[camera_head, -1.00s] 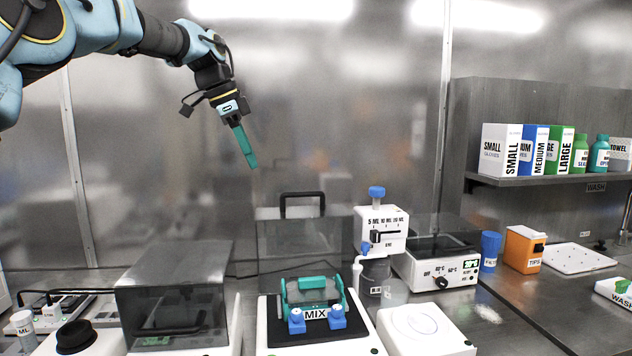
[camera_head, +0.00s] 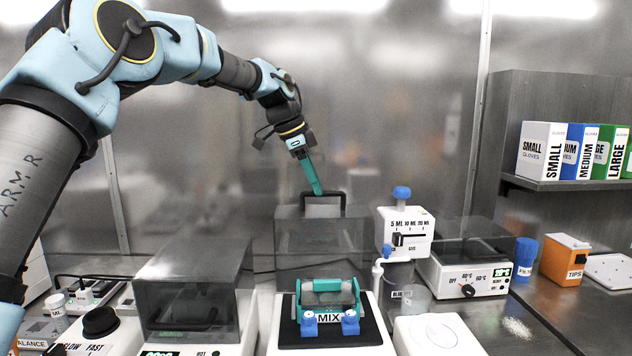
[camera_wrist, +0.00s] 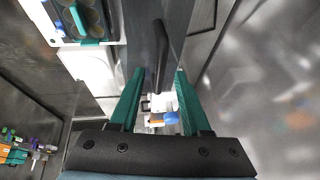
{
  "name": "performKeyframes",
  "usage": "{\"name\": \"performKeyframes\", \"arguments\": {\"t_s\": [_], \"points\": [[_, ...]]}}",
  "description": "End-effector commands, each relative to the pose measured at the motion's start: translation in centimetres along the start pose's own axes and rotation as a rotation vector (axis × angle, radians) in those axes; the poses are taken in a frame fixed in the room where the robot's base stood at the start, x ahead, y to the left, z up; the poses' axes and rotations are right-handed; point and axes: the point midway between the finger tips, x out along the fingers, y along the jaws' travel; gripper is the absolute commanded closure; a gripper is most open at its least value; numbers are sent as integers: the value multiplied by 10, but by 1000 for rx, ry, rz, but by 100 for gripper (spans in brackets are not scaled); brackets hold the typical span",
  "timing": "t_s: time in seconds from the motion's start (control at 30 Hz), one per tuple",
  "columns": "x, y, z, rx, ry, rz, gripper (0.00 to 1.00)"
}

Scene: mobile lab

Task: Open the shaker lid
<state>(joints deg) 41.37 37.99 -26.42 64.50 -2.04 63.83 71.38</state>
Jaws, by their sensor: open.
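The shaker (camera_head: 277,338), labelled MIX, has a white body, a black deck and a teal rack with blue knobs. Its see-through lid (camera_head: 300,238) stands raised upright behind the rack, with a black handle (camera_head: 323,194) along its top. My gripper (camera_head: 319,190) has teal fingers and reaches down to the handle. In the wrist view my gripper (camera_wrist: 158,80) is open, and the handle (camera_wrist: 163,55) lies between the lines of its fingers, near the tips. I cannot tell whether the fingers straddle or touch it. The shaker's rack (camera_wrist: 85,18) shows at upper left there.
A hot plate with a dark cover (camera_head: 195,270) stands left of the shaker. A dispenser (camera_head: 405,228) on a bottle and a heater (camera_head: 468,272) stand to the right. A shelf (camera_head: 560,186) holds glove boxes. The steel wall is close behind the lid.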

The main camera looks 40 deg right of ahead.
Motion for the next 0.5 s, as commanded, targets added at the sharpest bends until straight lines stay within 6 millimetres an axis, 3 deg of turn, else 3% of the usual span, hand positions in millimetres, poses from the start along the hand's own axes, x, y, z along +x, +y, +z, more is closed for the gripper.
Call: {"name": "performKeyframes", "arguments": {"t_s": [0.4,0.5], "points": [[9,0,0,0,0,-2,53],[9,0,0,0,0,-2,63]]}}
